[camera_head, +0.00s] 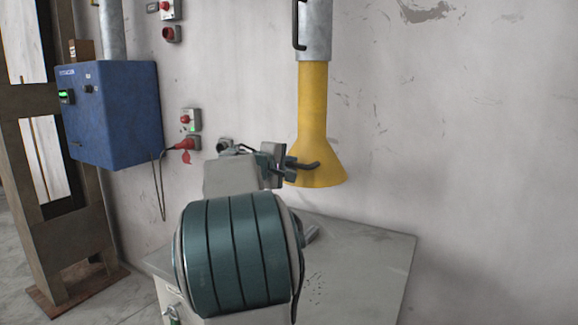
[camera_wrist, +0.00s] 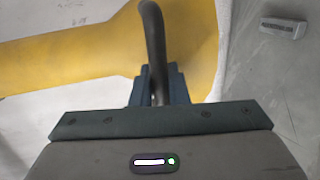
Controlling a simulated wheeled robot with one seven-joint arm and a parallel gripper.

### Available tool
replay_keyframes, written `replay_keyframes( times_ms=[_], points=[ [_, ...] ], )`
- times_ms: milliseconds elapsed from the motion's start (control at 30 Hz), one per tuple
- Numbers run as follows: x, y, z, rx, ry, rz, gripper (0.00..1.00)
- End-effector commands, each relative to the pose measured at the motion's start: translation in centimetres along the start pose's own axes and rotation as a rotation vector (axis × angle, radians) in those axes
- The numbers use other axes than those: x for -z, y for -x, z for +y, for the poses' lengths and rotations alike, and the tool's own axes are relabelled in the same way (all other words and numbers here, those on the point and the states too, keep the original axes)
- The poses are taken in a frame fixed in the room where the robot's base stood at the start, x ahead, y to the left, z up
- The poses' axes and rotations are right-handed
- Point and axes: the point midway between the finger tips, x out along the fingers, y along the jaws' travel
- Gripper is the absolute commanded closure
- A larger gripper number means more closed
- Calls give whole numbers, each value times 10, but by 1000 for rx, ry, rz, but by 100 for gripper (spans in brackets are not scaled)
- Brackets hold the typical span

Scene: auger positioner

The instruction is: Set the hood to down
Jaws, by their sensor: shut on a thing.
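The yellow hood (camera_head: 313,120) hangs from a grey metal pipe (camera_head: 315,40) against the wall, its flared mouth above the grey cabinet top. A dark curved handle (camera_head: 312,166) sticks out at the hood's lower rim. My gripper (camera_head: 286,165) is at this handle, to the left of the flare. In the wrist view the yellow hood (camera_wrist: 70,52) lies across the picture, and the handle (camera_wrist: 153,40) runs down between the fingers of my gripper (camera_wrist: 158,88), which is shut on it. The fingertips are partly hidden behind the handle and the gripper body.
The grey cabinet (camera_head: 375,255) stands below the hood, with a small grey block (camera_wrist: 283,27) on its top. A blue box (camera_head: 110,112), a red plug (camera_head: 185,145) and switches are on the wall at left. The wall to the right is clear.

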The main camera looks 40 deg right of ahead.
Motion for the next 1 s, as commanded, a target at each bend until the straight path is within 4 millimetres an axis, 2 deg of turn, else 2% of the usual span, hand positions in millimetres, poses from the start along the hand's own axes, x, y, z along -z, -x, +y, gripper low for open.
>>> replay_keyframes(
  times_ms=[133,167,200,567,767,1000],
  points=[
    [0,0,0,0,1,0,100],
    [0,0,1,0,0,0,83],
    [0,0,1,0,0,0,79],
    [0,6,1,0,-1,2,79],
    [1,40,0,0,-2,5,79],
    [1,96,0,0,0,6,79]
  ],
)
